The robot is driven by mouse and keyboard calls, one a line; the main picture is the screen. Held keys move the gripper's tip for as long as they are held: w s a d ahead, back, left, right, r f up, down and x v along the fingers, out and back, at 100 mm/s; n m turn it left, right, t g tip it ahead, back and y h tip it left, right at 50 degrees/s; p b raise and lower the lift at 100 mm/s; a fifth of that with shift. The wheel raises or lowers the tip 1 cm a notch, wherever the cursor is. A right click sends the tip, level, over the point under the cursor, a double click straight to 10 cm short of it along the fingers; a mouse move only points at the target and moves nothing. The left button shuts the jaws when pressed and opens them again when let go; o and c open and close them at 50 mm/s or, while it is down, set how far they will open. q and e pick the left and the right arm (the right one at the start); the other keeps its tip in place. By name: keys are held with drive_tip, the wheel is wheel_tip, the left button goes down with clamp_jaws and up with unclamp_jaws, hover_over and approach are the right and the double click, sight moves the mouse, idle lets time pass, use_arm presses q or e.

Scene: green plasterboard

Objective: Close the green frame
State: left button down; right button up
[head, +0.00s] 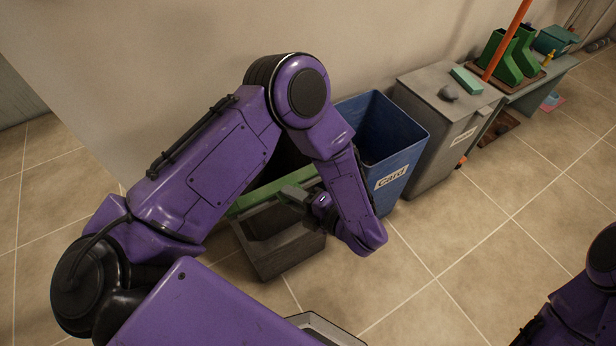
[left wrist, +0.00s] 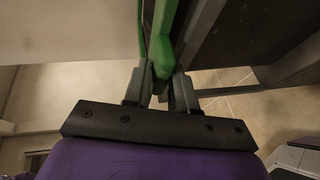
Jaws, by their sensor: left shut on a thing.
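The green frame (head: 252,199) shows in the head view as a green bar above a grey bin (head: 283,262), partly hidden behind my left arm. How far it stands open I cannot tell. My left gripper (head: 296,194) is at the bar, mostly hidden by its own wrist. In the left wrist view the green frame (left wrist: 161,25) runs down between the two fingers of my left gripper (left wrist: 162,82), which is shut on it. My right gripper is out of view; only part of my right arm shows at the lower right.
A blue bin (head: 408,150) labelled "Card" stands just right of the grey bin. Beyond it are a grey closed bin (head: 440,135) and a bench with green boots (head: 510,58). The wall is close behind; the tiled floor (head: 480,240) in front is clear.

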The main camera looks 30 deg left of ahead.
use_arm(q)
drive_tip(key=shift+f, duration=0.35)
drive_tip(key=c, duration=1.1)
unclamp_jaws()
drive_tip(key=shift+c, duration=0.2)
drive_tip(key=shift+o, duration=0.2)
drive_tip(key=shift+a, duration=0.15)
drive_tip(key=v, duration=1)
drive_tip(key=shift+d+r, duration=0.15)
drive_tip(key=shift+d, duration=0.15)
